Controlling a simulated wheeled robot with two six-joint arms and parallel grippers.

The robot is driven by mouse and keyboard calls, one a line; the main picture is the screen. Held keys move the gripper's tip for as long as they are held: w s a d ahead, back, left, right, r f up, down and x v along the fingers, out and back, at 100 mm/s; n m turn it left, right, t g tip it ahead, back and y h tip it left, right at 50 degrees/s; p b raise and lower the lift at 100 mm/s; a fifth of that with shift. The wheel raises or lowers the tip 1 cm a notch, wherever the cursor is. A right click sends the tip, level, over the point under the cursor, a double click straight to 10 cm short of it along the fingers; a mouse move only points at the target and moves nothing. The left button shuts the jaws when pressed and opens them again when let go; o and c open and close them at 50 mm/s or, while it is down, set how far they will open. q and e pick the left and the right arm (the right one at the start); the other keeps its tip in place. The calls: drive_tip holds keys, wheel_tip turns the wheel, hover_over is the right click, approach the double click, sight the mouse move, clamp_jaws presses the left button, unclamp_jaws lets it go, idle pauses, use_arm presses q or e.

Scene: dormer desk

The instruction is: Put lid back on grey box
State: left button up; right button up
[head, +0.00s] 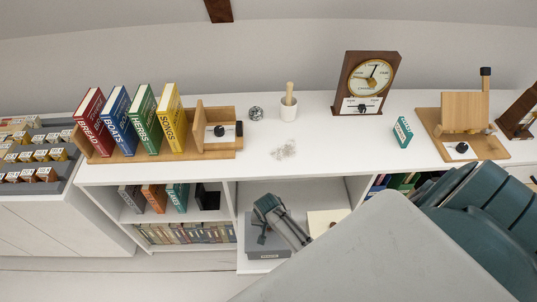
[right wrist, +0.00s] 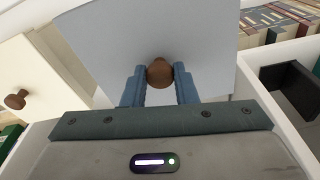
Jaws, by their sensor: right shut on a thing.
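My right gripper (head: 263,231) reaches down to the grey box (head: 265,252) on the low shelf. In the right wrist view, my right gripper (right wrist: 159,80) is shut on the brown round knob (right wrist: 160,72) of a flat blue-grey lid (right wrist: 200,40). The lid spreads out below the fingers. My gripper and arm hide part of the box top in the head view, so I cannot tell whether the lid rests on the box or is above it. My left gripper is not in view.
A cream box (head: 327,219) stands right of the grey box; its lid has a brown knob (right wrist: 16,99). Shelf walls flank the space. Books (head: 190,233) and a black item (head: 207,197) are left. The desktop above holds a clock (head: 368,80), mortar (head: 288,108) and bookends.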

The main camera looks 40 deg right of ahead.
drive_tip(key=shift+f, duration=1.05)
idle(0.9)
drive_tip(key=o, duration=1.1)
drive_tip(key=shift+c, duration=0.2)
drive_tip(key=shift+o, duration=0.4)
drive_tip(key=o, duration=0.4)
drive_tip(key=shift+r+p, duration=3.55)
drive_tip(key=shift+p, duration=0.1)
